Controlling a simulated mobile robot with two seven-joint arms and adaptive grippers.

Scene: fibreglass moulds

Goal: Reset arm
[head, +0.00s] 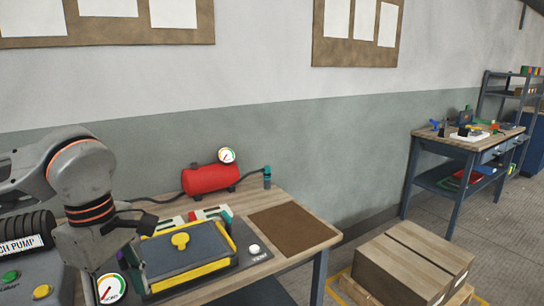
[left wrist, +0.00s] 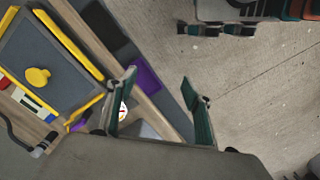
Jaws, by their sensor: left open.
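My left arm comes in from the left in the head view and bends down at the near left of the bench. Its fingers are hard to make out there. In the left wrist view my left gripper (left wrist: 158,90) is open, its two teal fingers wide apart with nothing gripped between them. It is over the bench's edge, beside the mould. The grey mould (head: 182,252) with yellow bars and a yellow knob lies on the wooden bench (head: 285,262); it also shows at the left of the left wrist view (left wrist: 45,60). My right gripper is not seen.
A red tank (head: 210,180) with a gauge (head: 227,155) stands behind the mould. A brown mat (head: 293,228) lies bare to its right. A pump (head: 22,240) is at the left.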

